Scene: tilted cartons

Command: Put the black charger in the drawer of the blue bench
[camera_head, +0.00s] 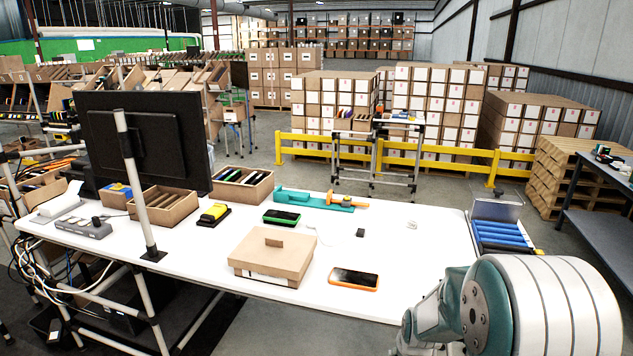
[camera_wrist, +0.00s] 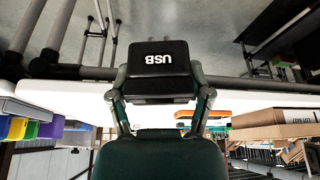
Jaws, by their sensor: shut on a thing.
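The black charger (camera_wrist: 157,62), a small block with white "USB" lettering that reads upside down, is between the fingers of my gripper (camera_wrist: 159,90) in the wrist view. The gripper is shut on its sides. The charger appears held clear of the white table (camera_wrist: 75,93), which shows behind it. My gripper is out of sight in the head view, where only my arm fills the lower right. A blue-grey bench (camera_head: 611,212) stands at the right edge of the head view. I cannot make out a drawer on it.
The white table (camera_head: 400,280) carries a carton (camera_head: 272,257), an orange-edged phone (camera_head: 354,279), a small black block (camera_head: 360,233) and a white plug (camera_head: 411,225). A blue roller tray (camera_head: 498,236) adjoins its right end.

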